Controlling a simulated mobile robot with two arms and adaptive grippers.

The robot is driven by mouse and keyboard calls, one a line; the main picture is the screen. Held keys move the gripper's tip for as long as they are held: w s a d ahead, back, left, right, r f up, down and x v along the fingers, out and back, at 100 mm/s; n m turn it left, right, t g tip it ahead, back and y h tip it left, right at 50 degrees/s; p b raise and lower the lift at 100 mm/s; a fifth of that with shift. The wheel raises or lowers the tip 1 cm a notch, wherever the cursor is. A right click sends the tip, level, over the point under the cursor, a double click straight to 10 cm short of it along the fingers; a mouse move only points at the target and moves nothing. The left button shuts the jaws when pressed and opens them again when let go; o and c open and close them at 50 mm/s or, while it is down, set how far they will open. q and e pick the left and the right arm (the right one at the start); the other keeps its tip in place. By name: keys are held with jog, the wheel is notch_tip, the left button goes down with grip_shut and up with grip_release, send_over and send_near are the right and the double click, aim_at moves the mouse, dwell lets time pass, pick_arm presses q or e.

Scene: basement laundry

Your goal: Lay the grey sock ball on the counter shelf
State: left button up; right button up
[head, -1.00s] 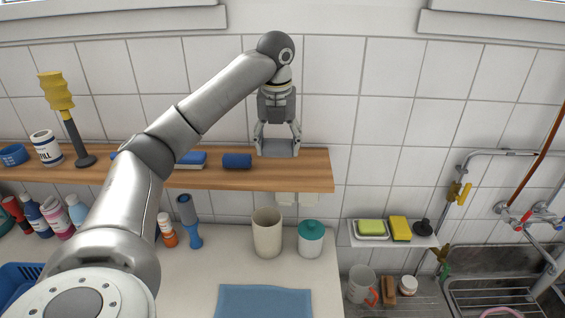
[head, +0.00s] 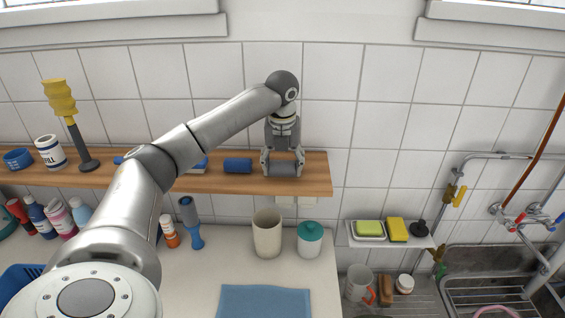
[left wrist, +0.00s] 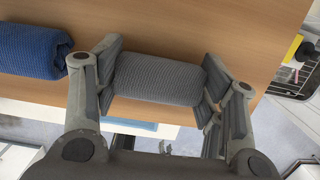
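The grey sock ball (head: 284,169) is a rolled ribbed bundle between the fingers of my left gripper (head: 283,160), at the right end of the wooden counter shelf (head: 316,181). In the left wrist view the sock ball (left wrist: 160,80) lies across the gap, with the fingers of my left gripper (left wrist: 162,85) against its two ends. The sock ball is at the shelf surface, and I cannot tell whether it bears its full weight there. My right gripper is not in view.
A blue rolled bundle (head: 237,166) lies on the shelf just left of the gripper. A beige canister (head: 267,235) and teal-lidded jar (head: 309,240) stand below.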

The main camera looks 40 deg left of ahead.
aim_at(283, 160)
pick_arm(q)
jog(key=o, duration=0.4)
jog(key=r, duration=0.2)
jog(key=r+b, duration=0.1)
jog(key=r, duration=0.1)
jog(key=r+b, duration=0.1)
jog(key=r, duration=0.1)
jog(key=shift+s+d+r, duration=0.3)
jog(key=shift+r, duration=0.05)
jog(key=r, duration=0.3)
jog(key=s+r+p, duration=0.1)
jog(key=r, duration=0.1)
jog(key=shift+d+r, duration=0.2)
jog(key=shift+r, duration=0.05)
jog(key=shift+w, duration=0.1)
